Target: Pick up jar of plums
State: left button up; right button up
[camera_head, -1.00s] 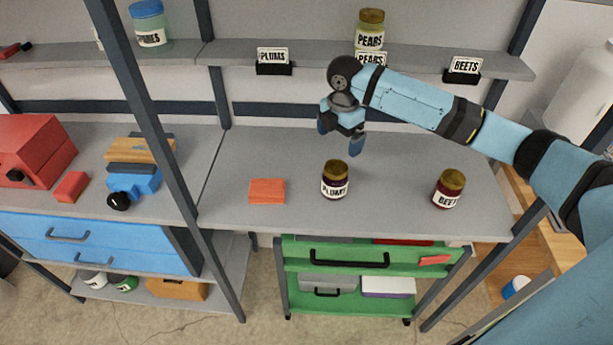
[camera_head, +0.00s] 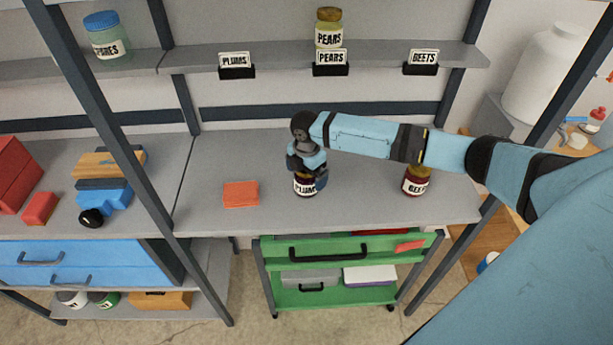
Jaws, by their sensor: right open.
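The jar of plums (camera_head: 305,189) stands upright on the grey workbench, its dark body and part of its white label showing. My right gripper (camera_head: 307,176) is directly above and around the top of the jar, with its fingers pointing down and open. The gripper hides the jar's lid. I cannot tell whether the fingers touch the jar. My left gripper is not in view.
A jar of beets (camera_head: 416,181) stands to the right on the workbench (camera_head: 350,215). An orange pad (camera_head: 241,194) lies to the left. The shelf (camera_head: 280,58) behind holds a pears jar (camera_head: 328,28) and name cards. A green cart (camera_head: 345,258) stands below.

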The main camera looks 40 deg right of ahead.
jog(key=shift+f, duration=0.2)
jog(key=shift+r, duration=0.1)
jog(key=c, duration=1.2)
